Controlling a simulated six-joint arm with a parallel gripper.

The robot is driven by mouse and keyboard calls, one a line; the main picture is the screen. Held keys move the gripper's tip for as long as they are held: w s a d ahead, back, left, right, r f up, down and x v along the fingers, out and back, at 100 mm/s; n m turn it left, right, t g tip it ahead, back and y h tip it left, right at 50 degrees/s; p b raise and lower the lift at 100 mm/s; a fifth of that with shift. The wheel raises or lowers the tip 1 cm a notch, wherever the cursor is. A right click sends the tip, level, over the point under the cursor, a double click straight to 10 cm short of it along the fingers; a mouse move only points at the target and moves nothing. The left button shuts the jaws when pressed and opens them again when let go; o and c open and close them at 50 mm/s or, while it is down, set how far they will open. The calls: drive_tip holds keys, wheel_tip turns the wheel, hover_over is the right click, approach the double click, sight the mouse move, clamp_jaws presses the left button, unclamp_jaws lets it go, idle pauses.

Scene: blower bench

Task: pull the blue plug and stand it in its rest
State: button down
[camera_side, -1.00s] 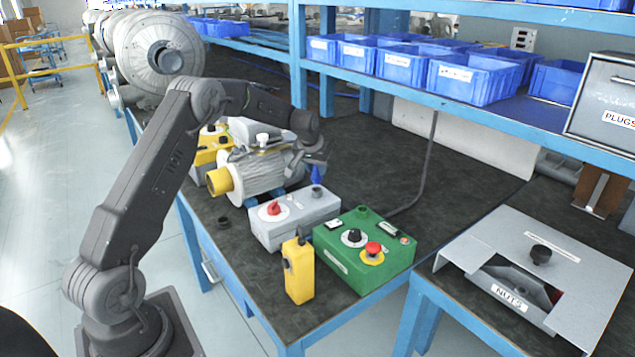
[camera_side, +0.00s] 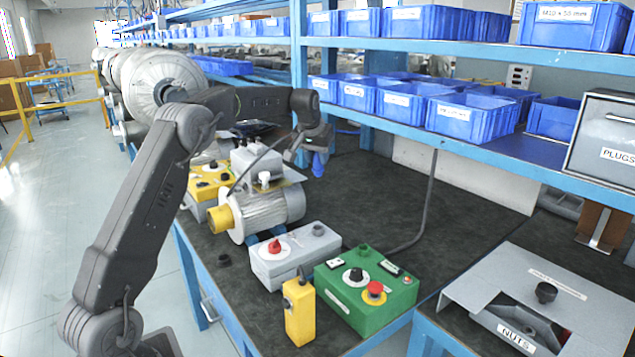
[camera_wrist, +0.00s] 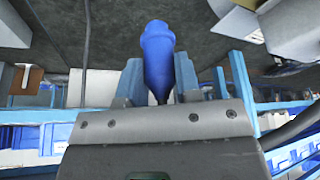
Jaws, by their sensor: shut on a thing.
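The blue plug (camera_side: 319,164) hangs below my gripper (camera_side: 316,148), clear of the bench and high above the grey box (camera_side: 290,262). The wrist view shows the plug (camera_wrist: 157,52) between the two jaws of my gripper (camera_wrist: 158,80), which are shut on it. A dark round socket (camera_side: 319,230) sits on the grey box's top, beside a red knob, with nothing in it. A small black ring-like cup (camera_side: 224,260) stands on the bench left of the grey box. I cannot tell whether this cup is the plug's rest.
A motor (camera_side: 268,210) with a yellow shaft cover stands behind the grey box. A green control box (camera_side: 350,312) and a yellow box (camera_side: 300,318) stand in front. A shelf with blue bins (camera_side: 465,118) overhangs the back. The bench behind the green box is mostly clear.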

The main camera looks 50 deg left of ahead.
sight(313, 169)
wheel_tip(313, 169, up, 3)
drive_tip(key=shift+r, duration=0.15)
drive_tip(key=shift+s+a+r, duration=0.25)
drive_tip(key=shift+s+a, duration=0.2)
drive_tip(key=shift+a, duration=0.05)
drive_tip(key=s+a+n+g+y, duration=0.1)
drive_tip(key=s+a+n, duration=0.1)
drive_tip(key=s+a, duration=0.45)
drive_tip(key=s+a+n, duration=0.2)
drive_tip(key=s+a, duration=0.1)
drive_tip(key=s, duration=0.6)
drive_tip(key=s+a+n+g+y, duration=0.1)
drive_tip(key=s+a+n, duration=0.1)
drive_tip(key=s+a, duration=0.45)
drive_tip(key=f, duration=0.8)
drive_tip(key=s+d+f, duration=0.1)
drive_tip(key=f, duration=0.7)
drive_tip(key=s+f, duration=0.1)
drive_tip(key=f, duration=0.8)
drive_tip(key=shift+d, duration=0.25)
drive_tip(key=shift+f, duration=0.35)
drive_tip(key=shift+s, duration=0.1)
drive_tip(key=shift+f, duration=2.15)
drive_tip(key=shift+f, duration=1.3)
